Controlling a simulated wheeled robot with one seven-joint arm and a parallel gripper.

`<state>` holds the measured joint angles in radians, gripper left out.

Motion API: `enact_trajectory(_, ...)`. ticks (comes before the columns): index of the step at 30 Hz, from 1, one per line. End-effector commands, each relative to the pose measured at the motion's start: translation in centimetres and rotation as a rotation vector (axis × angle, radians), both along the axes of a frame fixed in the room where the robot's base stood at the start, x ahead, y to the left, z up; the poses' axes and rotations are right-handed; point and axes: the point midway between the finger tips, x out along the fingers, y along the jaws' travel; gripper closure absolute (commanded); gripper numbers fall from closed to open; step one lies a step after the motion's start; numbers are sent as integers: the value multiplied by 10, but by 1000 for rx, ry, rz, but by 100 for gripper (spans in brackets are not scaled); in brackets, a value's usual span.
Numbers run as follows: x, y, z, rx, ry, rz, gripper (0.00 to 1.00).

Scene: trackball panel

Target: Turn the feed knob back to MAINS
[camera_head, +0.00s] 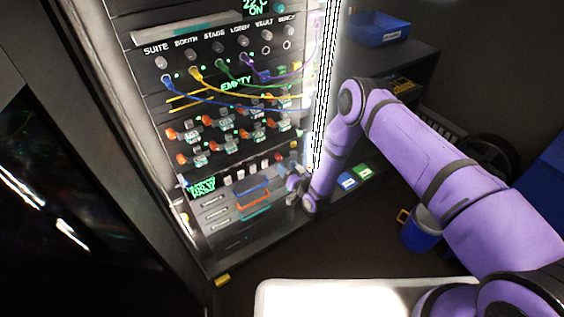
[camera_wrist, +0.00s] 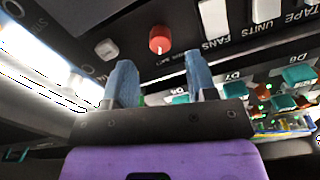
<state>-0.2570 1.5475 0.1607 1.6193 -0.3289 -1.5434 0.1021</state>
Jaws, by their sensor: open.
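A round red knob (camera_wrist: 160,39) sits on the dark panel in the wrist view, with a pale line on its face. Small print beside it appears to include BATT; I cannot read MAINS or tell its setting. In the head view a small red knob (camera_head: 278,157) shows at the right of the lower switch row. My gripper (camera_wrist: 160,62) is open, its two blue fingers pointing toward the panel with the red knob seen between and beyond their tips. The fingers appear apart from it. In the head view my gripper (camera_head: 298,184) is at the panel's lower right.
A grey knob (camera_wrist: 107,49) is left of the red one in the wrist view. White switches (camera_wrist: 214,18) labelled FANS and TAPE UNITS are on the right, with teal connectors (camera_wrist: 298,74) beyond. Drawer handles (camera_head: 253,199) lie below the switches. A bright strip (camera_head: 326,80) edges the rack.

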Motion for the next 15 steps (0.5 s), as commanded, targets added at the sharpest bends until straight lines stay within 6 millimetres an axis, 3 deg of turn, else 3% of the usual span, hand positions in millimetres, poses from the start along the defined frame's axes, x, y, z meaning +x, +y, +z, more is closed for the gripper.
enact_trajectory(6,25,17,0,0,-2,1,48)
enact_trajectory(15,35,23,0,-1,1,0,48)
